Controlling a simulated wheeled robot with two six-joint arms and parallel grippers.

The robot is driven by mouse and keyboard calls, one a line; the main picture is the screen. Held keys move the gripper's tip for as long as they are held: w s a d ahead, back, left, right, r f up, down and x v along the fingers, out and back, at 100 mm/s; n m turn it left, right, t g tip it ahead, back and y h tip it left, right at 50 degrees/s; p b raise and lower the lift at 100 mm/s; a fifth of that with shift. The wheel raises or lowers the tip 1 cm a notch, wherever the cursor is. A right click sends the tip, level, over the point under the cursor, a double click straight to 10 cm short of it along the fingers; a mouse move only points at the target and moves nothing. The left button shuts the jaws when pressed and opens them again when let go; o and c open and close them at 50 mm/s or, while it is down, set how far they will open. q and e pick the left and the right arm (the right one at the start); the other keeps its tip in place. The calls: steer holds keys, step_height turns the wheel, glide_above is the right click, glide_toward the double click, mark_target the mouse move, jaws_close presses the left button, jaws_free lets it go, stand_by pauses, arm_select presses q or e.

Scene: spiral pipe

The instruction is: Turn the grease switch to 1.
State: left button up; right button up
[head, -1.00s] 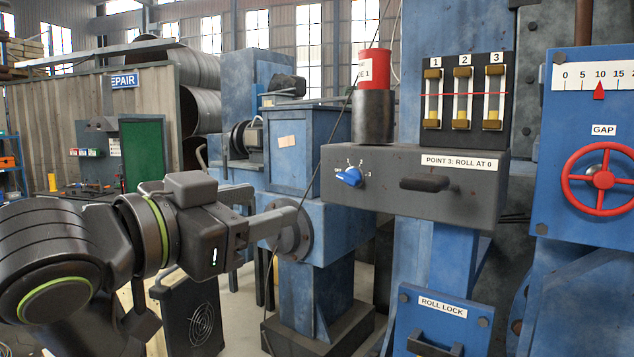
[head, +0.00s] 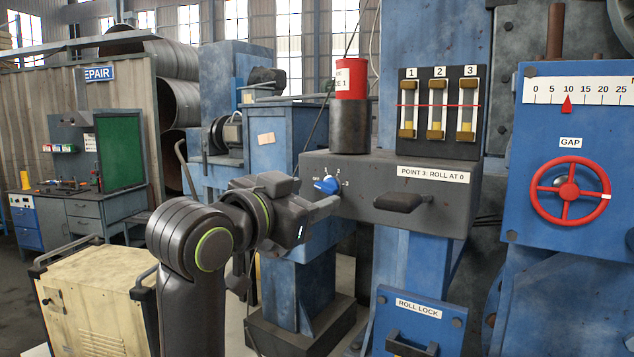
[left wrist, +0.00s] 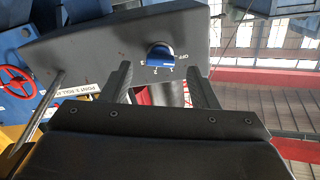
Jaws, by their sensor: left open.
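The grease switch is a blue knob (head: 326,184) on the front of a dark grey box (head: 440,190), with small marks around it. In the head view its white pointer seems to face the leftmost mark. In the left wrist view the knob (left wrist: 160,54) shows marks OFF to 3. My left gripper (head: 325,208) is open just in front of and below the knob. In the left wrist view its two fingers (left wrist: 160,84) point toward the box, one on each side of the knob, apparently not touching it. My right gripper is not in view.
A dark handle (head: 403,202) sticks out of the box to the right of the knob. A red-topped canister (head: 350,80) stands on the box. Gauges 1 to 3 (head: 437,110), the red GAP wheel (head: 570,192) and the ROLL LOCK panel (head: 418,308) are farther right.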

mark_target(329, 186)
arm_select(q)
steer(key=shift+p+x, duration=0.3)
steer(key=shift+x, duration=1.15)
steer(key=c, duration=1)
